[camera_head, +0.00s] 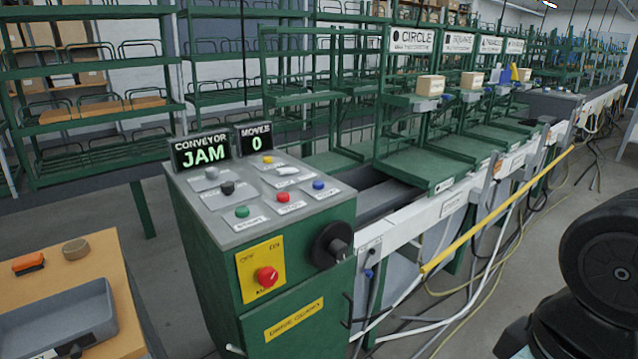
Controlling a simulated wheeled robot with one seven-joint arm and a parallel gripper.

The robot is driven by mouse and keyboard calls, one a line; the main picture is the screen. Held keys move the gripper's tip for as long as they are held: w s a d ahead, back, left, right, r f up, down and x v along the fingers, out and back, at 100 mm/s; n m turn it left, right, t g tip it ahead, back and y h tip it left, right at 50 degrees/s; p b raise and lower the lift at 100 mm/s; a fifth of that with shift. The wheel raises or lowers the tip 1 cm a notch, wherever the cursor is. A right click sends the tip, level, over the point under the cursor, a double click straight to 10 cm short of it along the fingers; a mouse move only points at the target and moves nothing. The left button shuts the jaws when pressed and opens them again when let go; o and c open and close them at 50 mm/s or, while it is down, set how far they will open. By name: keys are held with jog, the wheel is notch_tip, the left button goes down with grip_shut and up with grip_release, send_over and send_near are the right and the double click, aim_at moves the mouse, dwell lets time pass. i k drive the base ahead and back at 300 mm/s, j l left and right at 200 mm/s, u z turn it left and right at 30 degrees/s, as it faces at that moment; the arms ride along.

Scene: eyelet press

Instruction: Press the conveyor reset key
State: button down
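The green control console (215,270) stands in the middle, with a sloped grey key panel (222,202) on top. The panel carries a yellow key (267,159), a black key (227,188), a green key (242,211), a red key (283,197), a blue key (318,184), a grey key (211,173) and a white piece (285,170). Their labels are too small to read, so I cannot tell which is the reset key. A display (203,152) reads "CONVEYOR JAM"; another (255,140) reads "MOVES 0". My gripper is not in view; a dark part of mine fills the lower right.
A red knob (267,277) on a yellow plate and a black handwheel (332,245) are on the console's front. A wooden table (110,262) with a grey tray (68,325) stands left. The conveyor (440,205) runs back right, with a yellow rail (500,208) and loose cables (500,270).

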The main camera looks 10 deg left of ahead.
aim_at(317, 185)
jog(key=i+j, duration=0.15)
jog(key=i, duration=1.15)
jog(key=u, duration=2.1)
